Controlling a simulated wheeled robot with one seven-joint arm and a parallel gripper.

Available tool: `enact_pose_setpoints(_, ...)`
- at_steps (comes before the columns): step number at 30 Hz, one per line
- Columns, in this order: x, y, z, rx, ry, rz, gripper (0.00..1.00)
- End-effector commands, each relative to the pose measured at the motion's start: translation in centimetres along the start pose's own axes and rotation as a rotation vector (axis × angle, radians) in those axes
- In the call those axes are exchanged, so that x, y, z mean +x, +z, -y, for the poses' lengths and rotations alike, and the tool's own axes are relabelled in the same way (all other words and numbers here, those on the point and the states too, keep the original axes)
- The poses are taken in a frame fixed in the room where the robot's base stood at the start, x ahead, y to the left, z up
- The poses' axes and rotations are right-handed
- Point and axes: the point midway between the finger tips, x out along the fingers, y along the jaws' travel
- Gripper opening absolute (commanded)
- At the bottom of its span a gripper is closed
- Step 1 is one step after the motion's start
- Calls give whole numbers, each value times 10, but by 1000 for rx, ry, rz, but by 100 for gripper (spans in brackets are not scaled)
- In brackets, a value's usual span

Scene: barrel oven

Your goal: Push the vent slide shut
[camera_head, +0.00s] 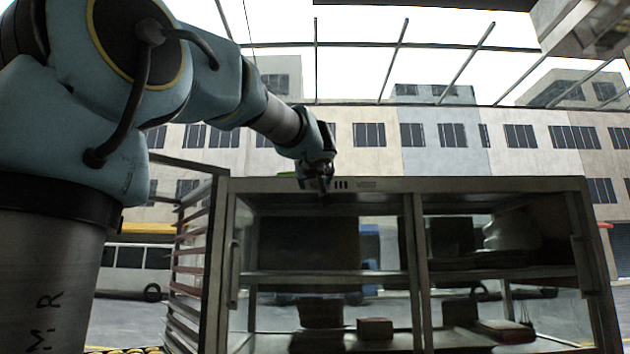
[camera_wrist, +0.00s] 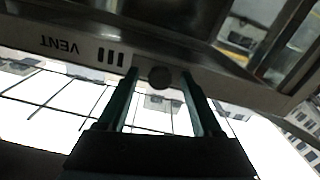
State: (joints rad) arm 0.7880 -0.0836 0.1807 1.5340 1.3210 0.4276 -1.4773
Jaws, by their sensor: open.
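The dark vent slots (camera_wrist: 110,57) and the upside-down VENT label lie to the left of the knob. In the head view, my gripper (camera_head: 318,186) is at the cabinet's top front rail, just left of the slots (camera_head: 341,184), and hides the knob.
The metal cabinet (camera_head: 410,240) has two glazed doors with upright handles, and holds trays, boxes and dishes on its shelves. A slatted rack (camera_head: 190,265) stands at its left. The space above the cabinet top is open.

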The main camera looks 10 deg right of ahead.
Motion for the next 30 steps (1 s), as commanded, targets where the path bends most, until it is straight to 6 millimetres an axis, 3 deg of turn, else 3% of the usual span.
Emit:
enact_pose_setpoints(2, 0, 0, 0, 0, 0, 0, 62)
enact_pose_setpoints(18, 0, 0, 0, 0, 0, 0, 2)
enact_pose_setpoints(30, 0, 0, 0, 0, 0, 0, 0)
